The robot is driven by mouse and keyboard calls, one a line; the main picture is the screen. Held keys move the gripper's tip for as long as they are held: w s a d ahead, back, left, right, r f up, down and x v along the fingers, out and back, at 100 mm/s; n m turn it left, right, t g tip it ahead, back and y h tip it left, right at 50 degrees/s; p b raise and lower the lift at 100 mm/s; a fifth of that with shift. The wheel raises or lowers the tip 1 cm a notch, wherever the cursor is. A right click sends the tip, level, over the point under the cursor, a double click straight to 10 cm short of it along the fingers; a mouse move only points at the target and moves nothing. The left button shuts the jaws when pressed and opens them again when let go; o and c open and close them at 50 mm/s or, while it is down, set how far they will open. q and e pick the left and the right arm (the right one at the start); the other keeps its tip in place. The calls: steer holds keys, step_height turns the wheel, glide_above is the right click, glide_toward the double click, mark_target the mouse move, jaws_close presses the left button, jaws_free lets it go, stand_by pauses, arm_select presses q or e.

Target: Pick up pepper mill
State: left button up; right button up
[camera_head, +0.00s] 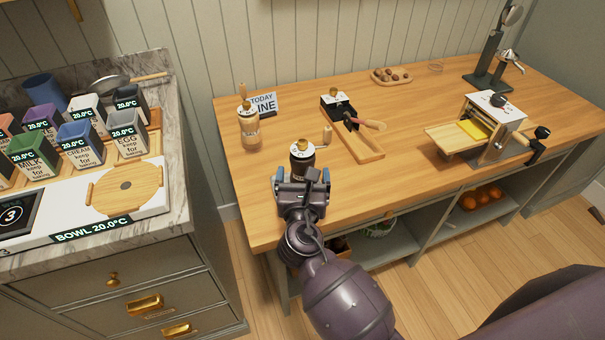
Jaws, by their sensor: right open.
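A dark mill (301,162) with a white label band, a brass knob and a side crank stands upright near the front edge of the wooden table (400,187). A second, lighter mill (249,127) with a wooden handle stands behind it to the left. I cannot read their labels to tell which holds pepper. My right gripper (303,177) is open at the front of the dark mill, its blue-tipped fingers to either side. It hides the mill's lower part, and I cannot tell if they touch. My left gripper is not in view.
A small sign (263,104), a black-ended wooden grater box (352,132) and a pasta machine (490,128) stand on the table. A nut tray (391,77) lies at the back. A counter with labelled containers (82,145) is at left.

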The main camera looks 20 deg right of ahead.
steer(key=shift+x, duration=2.4)
steer(key=shift+a+r, duration=0.15)
steer(key=c, duration=1.4)
